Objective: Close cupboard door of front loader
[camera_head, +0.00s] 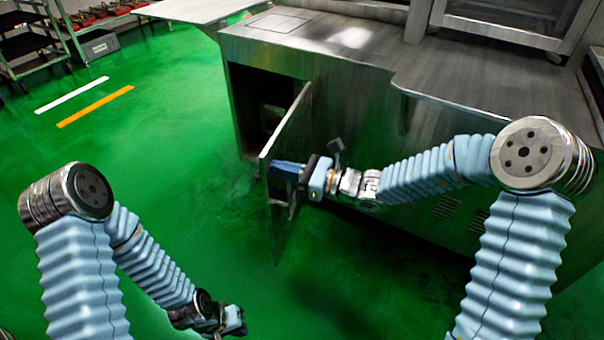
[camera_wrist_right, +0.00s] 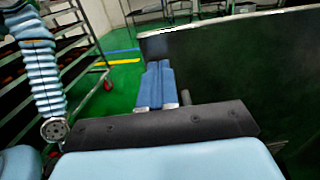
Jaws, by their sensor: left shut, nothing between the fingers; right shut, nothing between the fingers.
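The metal cupboard door (camera_head: 284,235) of the front loader stands open, swung out from the dark cupboard opening (camera_head: 262,95). Its hinged side is at the right of the opening. My right gripper (camera_head: 284,176) is at the door's free edge, with its shut blue fingers overlapping the door in the head view. In the right wrist view the shut fingers (camera_wrist_right: 158,84) are empty and beside the dark door panel (camera_wrist_right: 235,65). I cannot tell whether they touch it. My left gripper (camera_head: 236,322) is shut and empty, low over the green floor, away from the door.
The steel machine body (camera_head: 430,150) with its worktop (camera_head: 300,45) fills the right side. Shelf racks (camera_head: 30,45) stand at the far left. The green floor (camera_head: 160,140) left of the door is clear, with white and orange stripes.

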